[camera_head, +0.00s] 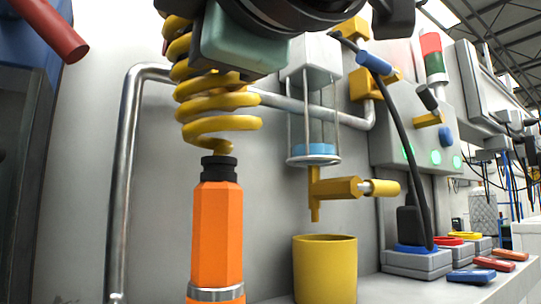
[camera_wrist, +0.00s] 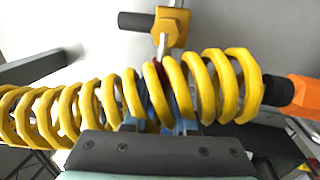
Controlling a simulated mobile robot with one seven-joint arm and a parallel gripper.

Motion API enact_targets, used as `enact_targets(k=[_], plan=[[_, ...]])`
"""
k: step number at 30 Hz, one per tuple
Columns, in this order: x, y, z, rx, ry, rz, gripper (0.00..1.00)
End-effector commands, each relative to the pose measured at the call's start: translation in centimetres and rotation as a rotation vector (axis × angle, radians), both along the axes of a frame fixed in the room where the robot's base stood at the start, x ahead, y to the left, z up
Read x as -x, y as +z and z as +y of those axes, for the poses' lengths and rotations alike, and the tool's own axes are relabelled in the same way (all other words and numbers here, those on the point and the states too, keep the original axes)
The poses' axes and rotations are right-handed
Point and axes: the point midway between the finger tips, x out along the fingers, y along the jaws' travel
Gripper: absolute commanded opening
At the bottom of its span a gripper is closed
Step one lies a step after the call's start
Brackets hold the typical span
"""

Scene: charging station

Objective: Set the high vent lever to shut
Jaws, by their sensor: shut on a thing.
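In the wrist view, a yellow valve block (camera_wrist: 172,27) with a black stub has a short metal stem leading down to a dark red lever grip (camera_wrist: 154,72). I take this to be the high vent lever. My gripper (camera_wrist: 158,112) has its blue fingers around the red grip, shut on it. A yellow coil (camera_wrist: 230,85) crosses in front and hides much of the fingers and grip. In the head view, the dark and teal body of my gripper (camera_head: 240,45) is at the top, and its fingertips and this lever cannot be made out.
The yellow coil (camera_head: 215,125) hangs close to my gripper, above an orange tool (camera_head: 217,235). A glass cylinder (camera_head: 313,155), a yellow tap (camera_head: 335,188) and a yellow cup (camera_head: 325,270) stand right of it. A black cable (camera_head: 405,150) runs down to a socket block.

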Motion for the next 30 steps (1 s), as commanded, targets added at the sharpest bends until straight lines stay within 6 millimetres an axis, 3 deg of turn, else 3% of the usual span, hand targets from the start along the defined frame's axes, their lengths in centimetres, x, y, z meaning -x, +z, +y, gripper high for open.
enact_targets(k=[12,13,17,30], plan=[[0.0,-0.14,0.06,0.009,0.001,-0.003,0.0],[0.0,-0.14,0.07,0.009,0.001,-0.003,0.31],[0.0,-0.11,0.06,0.008,0.001,-0.003,0.54],[-0.04,-0.12,0.09,0.006,0.001,-0.004,0.56]])
